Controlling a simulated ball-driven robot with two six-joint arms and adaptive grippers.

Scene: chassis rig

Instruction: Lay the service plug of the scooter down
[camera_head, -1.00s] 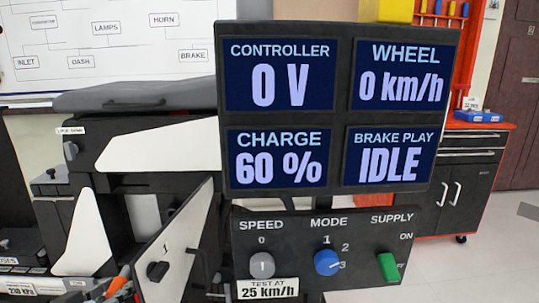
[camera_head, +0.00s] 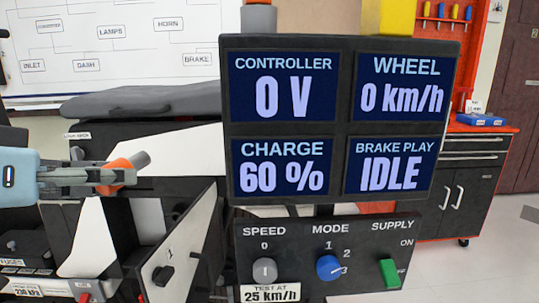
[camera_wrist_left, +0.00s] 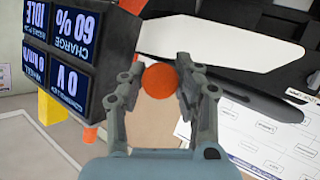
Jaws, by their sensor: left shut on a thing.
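The service plug (camera_head: 143,159), orange with a grey end, is in my left gripper (camera_head: 118,178) at the left of the head view. The gripper is shut on its orange part and holds it tilted in front of the scooter's (camera_head: 150,104) dark and white body, clear of the panels. In the left wrist view the plug's round orange end (camera_wrist_left: 158,81) shows between the two fingers (camera_wrist_left: 160,90). My right gripper is in neither view.
A display (camera_head: 340,120) with four readouts stands right of the plug, above a control panel (camera_head: 320,250) with knobs and a green switch. An open white flap (camera_head: 180,250) stands below the gripper. A fuses box (camera_head: 20,262) is at lower left.

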